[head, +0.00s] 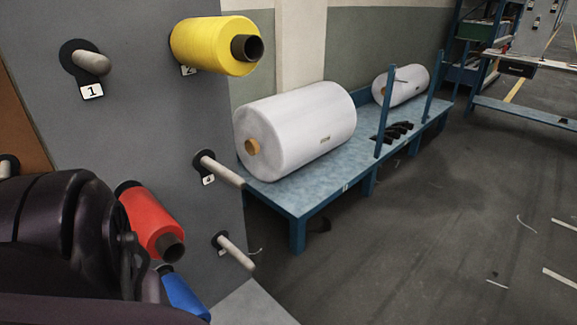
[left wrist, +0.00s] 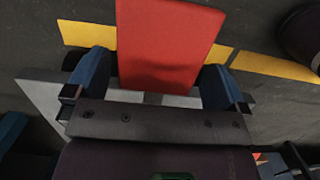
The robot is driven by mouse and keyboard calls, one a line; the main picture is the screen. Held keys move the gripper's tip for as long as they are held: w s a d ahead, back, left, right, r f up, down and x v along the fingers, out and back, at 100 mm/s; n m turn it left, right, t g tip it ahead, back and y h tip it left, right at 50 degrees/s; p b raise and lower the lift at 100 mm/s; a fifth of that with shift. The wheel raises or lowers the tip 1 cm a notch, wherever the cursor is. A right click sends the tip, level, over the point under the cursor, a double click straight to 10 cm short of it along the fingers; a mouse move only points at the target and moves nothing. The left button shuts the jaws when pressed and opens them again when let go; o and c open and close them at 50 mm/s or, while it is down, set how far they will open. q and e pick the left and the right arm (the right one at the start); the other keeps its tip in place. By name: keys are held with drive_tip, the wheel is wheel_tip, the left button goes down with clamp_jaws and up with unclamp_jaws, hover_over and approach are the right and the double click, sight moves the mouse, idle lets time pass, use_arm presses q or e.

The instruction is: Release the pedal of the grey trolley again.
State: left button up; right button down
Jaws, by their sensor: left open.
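In the left wrist view a flat red plate (left wrist: 168,42), which looks like the pedal, lies just ahead of my left gripper (left wrist: 154,68). The gripper is open, with one blue-and-dark finger on each side of the plate's near end. I cannot tell whether the gripper touches it. A grey flat part (left wrist: 45,92), perhaps of the grey trolley, shows below and beside the fingers. The rest of the trolley is not recognisable, and the head view does not show the pedal. My right gripper is in neither view.
In the head view a grey panel (head: 130,110) carries pegs and yellow (head: 205,42), red (head: 148,215) and blue (head: 183,295) spools. A blue bench (head: 300,192) holds white rolls (head: 298,128). Open floor (head: 420,240) lies to the right. A yellow floor stripe (left wrist: 275,66) passes behind the red plate.

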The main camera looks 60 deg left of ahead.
use_arm(q)
drive_tip(key=r+p, duration=0.1)
drive_tip(key=r, duration=0.2)
drive_tip(key=r+p, duration=0.2)
drive_tip(key=r, duration=0.1)
drive_tip(key=a+r+p, duration=0.1)
drive_tip(key=r+p, duration=0.1)
drive_tip(key=r, duration=0.1)
drive_tip(key=shift+w+r, duration=0.1)
drive_tip(key=shift+w, duration=0.15)
drive_tip(key=shift+s+a+r+p, duration=0.15)
drive_tip(key=shift+s+r+p, duration=0.2)
drive_tip(key=shift+r+p, duration=0.15)
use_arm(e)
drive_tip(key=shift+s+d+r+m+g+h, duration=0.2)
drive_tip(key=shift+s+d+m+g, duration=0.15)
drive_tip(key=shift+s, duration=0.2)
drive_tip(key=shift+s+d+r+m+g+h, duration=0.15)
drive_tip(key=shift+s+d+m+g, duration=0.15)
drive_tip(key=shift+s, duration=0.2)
